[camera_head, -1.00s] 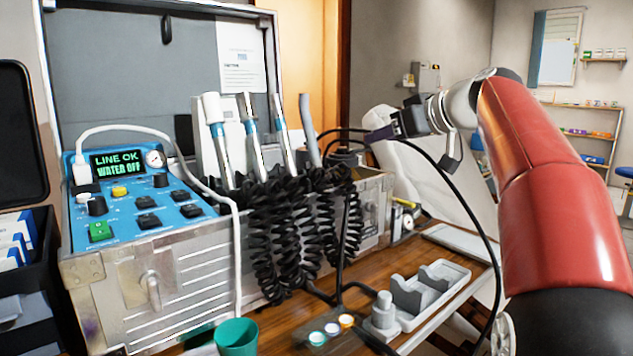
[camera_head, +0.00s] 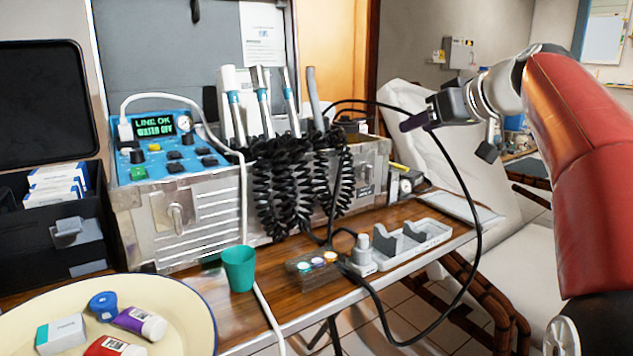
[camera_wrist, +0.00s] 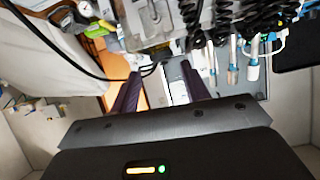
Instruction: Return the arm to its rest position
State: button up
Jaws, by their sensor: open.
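My arm comes in from the right in the head view, with its red links bent toward the middle. My gripper (camera_head: 418,118) is raised above the right end of the table, to the right of the dental unit case (camera_head: 205,205). Its dark fingers point left toward the case. In the wrist view the two fingers of my gripper (camera_wrist: 160,92) stand apart with nothing between them. A black cable passes close to the fingertips in the head view; I cannot tell whether it touches them.
A cream plate (camera_head: 185,325) with tubes and a box is at front left. A white chair (camera_head: 395,110) stands behind my gripper.

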jog(key=s+a+f+m+g+h+p, duration=0.1)
jog(key=s+a+f+m+g+h, duration=0.1)
jog(key=s+f, duration=1.3)
jog(key=s+a+f+m+g+h+p, duration=0.1)
jog(key=s+a+f+m+g+h, duration=0.1)
jog(key=s+f, duration=1.2)
jog(key=s+m+g+h, duration=0.1)
jog(key=h, duration=0.1)
jog(key=shift+s+f+m+h+p, duration=0.2)
jog(key=shift+f+m+h+p, duration=0.1)
jog(key=shift+f+m+p, duration=0.1)
